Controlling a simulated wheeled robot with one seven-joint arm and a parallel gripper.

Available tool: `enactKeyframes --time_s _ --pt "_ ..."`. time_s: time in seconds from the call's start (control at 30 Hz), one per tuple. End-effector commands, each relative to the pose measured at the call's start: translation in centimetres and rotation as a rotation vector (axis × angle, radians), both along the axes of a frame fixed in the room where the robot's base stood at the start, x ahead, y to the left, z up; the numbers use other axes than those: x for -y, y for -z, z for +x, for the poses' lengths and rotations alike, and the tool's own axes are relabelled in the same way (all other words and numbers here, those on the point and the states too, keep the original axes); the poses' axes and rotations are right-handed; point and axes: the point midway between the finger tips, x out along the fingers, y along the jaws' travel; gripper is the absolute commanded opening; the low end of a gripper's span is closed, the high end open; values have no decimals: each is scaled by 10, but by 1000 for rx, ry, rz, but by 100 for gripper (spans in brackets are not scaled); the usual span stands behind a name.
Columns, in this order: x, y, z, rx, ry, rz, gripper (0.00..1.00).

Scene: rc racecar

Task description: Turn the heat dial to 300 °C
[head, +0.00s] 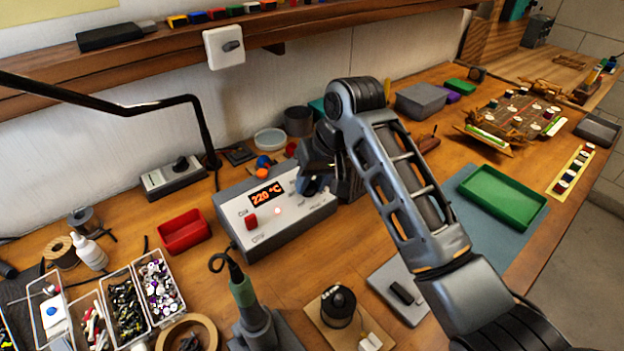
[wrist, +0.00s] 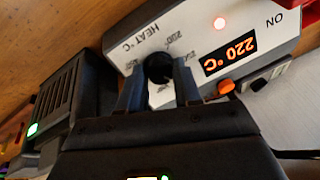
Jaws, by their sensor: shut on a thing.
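The heat station is a light grey box (head: 290,225) on the workbench. Its orange display (head: 265,193) reads 220 °C in the head view, and the same display (wrist: 230,54) reads 220 °C in the wrist view. The black heat dial (wrist: 158,68) sits on the panel beside the "HEAT °C" lettering. My gripper (wrist: 158,82) is shut on the dial, with one finger on each side of it. In the head view my gripper (head: 308,184) is at the right part of the panel and mostly hides the dial.
A red switch (head: 251,221) and a lit red lamp (head: 277,211) are on the panel. A red tray (head: 184,231) stands to the left, and a soldering iron with a green collar (head: 243,292) stands in front. A black lamp arm (head: 206,135) rises behind.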

Motion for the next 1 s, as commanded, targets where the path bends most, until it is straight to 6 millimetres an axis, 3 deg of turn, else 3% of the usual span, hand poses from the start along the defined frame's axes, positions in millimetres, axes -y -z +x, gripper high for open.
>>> enactKeyframes --time_s 0.07,0.1,0.2,0.53,1.0 --pt "0 -1 1 2 0 1 3" --pt "0 -1 1 2 0 1 36" --pt "0 -1 1 2 -1 0 44" --pt "2 -8 -1 3 0 1 44" --pt "20 -69 -16 3 0 1 44"
